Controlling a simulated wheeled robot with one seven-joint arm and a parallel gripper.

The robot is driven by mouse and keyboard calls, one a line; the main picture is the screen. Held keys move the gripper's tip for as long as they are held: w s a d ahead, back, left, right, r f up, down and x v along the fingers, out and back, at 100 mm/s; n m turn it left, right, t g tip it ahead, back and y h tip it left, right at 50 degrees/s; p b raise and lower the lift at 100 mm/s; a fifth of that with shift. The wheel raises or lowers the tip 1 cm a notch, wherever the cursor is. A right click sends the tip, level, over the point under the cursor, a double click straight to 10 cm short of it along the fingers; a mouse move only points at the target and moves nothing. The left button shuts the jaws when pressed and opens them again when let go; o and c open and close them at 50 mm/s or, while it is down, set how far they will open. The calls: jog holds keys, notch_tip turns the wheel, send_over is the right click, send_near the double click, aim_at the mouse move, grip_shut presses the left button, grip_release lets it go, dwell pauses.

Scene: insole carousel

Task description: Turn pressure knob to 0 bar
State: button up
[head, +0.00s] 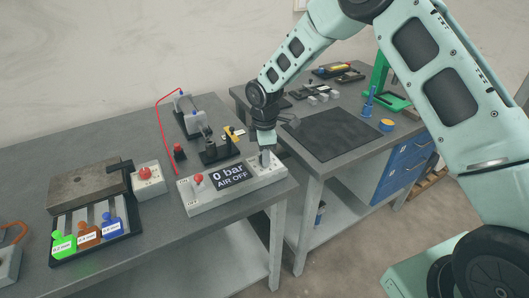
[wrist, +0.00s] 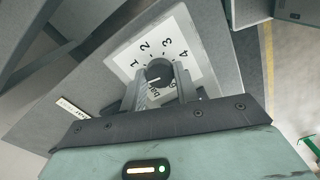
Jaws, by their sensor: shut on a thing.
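The pressure knob (wrist: 158,73) is a dark round knob with a white pointer line, on a white dial plate (wrist: 183,32) marked 1, 2, 3, 4. My gripper (wrist: 158,85) is shut on the knob, with a finger on each side of it; the pointer aims toward the lower left of the wrist view, and the 0 mark is not clearly readable. In the head view my gripper (head: 265,156) reaches down onto the right end of the grey control box (head: 210,202). The box's display (head: 230,176) reads "0 bar AIR OFF".
A red button (head: 198,178) sits on the box's left end. Another red button box (head: 148,178) and a rack with green, brown and blue tags (head: 88,232) stand to the left. A clamp fixture (head: 215,150) stands behind the box. A second table with a dark mat (head: 330,134) is at right.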

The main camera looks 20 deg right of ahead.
jog(key=shift+r+n, duration=0.1)
jog(key=shift+n, duration=0.7)
jog(key=o, duration=1)
jog(key=shift+c, duration=0.2)
notch_tip(320, 180, up, 17)
jog(key=b, duration=0.2)
jog(key=shift+r, duration=0.15)
